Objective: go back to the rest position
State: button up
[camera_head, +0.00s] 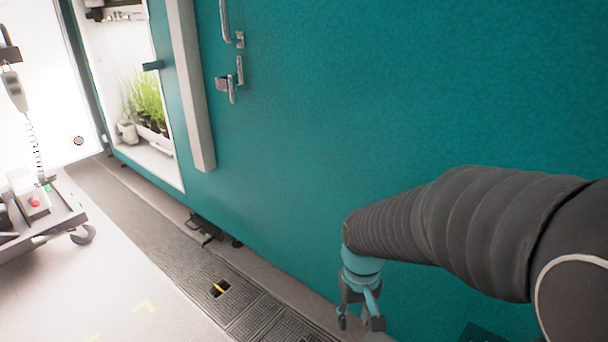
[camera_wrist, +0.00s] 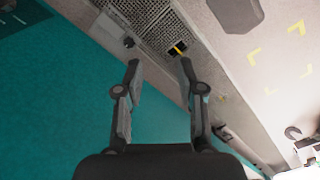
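My gripper (camera_head: 361,318) hangs at the end of my dark-sleeved arm at the lower right of the head view, pointing down in front of the teal chamber wall. In the wrist view my gripper (camera_wrist: 160,72) has its two fingers spread apart. Nothing is between the fingertips, so it is open and empty. The floor and grating show beyond the fingers.
A teal chamber wall (camera_head: 330,120) with door handles stands close to my arm. A lit chamber with green plants (camera_head: 148,100) is at the left. A wheeled cart (camera_head: 40,220) stands at the far left. Floor grating (camera_head: 180,250) runs along the wall; a yellow item (camera_head: 219,287) lies at an opening.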

jog(key=s+d+r+m+t+p, duration=0.1)
jog(key=s+d+r+t, duration=0.1)
jog(key=s+r, duration=0.3)
jog(key=s+d+r+m+t+p, duration=0.1)
jog(key=s+d+r+t+p, duration=0.1)
jog(key=r, duration=1.1)
jog(key=s+d+t, duration=0.1)
jog(key=s+t, duration=0.1)
jog(key=shift+s+d, duration=0.25)
jog(key=shift+s, duration=0.1)
